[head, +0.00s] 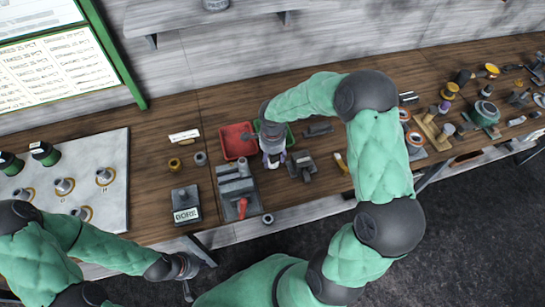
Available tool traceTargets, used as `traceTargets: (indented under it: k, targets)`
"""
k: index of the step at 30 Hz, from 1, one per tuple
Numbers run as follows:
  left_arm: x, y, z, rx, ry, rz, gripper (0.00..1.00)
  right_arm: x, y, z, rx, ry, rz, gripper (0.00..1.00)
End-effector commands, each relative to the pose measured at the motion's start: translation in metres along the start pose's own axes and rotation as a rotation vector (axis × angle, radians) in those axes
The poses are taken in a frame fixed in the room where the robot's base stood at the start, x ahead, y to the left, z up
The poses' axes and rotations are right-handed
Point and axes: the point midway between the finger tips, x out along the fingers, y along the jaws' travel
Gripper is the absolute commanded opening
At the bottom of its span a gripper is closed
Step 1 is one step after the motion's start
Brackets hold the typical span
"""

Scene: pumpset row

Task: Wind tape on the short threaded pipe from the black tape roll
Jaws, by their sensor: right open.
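A small dark grey ring (200,158), which looks like the black tape roll, lies on the bench beside a brown-yellow roll (174,164). I cannot pick out the short threaded pipe for certain; a small dark piece (246,136) lies in the red tray. My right gripper (273,158) is open and points down at the green tray, right of the red tray, partly covering the green one. Whether anything lies between its fingers is hidden. My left gripper (190,277) is low in front of the bench edge, away from the rolls; its jaws are unclear.
A pale board (110,172) holds several fittings. The red tray (230,154) is behind the vise. Several tools crowd the right.

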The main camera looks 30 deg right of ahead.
Motion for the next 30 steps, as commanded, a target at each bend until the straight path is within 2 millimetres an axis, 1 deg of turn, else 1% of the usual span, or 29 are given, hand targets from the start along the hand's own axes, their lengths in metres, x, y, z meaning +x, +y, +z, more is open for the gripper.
traceTargets:
  k: [24, 30]
  targets:
    - [-0.013, 0.004, 0.001, 0.000, 0.000, 0.000, 0.00, -0.029, 0.000, 0.000, -0.001, 0.000, 0.000, 0.56]
    - [-0.013, 0.005, 0.001, 0.000, 0.000, 0.000, 0.00, -0.031, 0.000, 0.000, -0.001, 0.000, 0.001, 0.56]
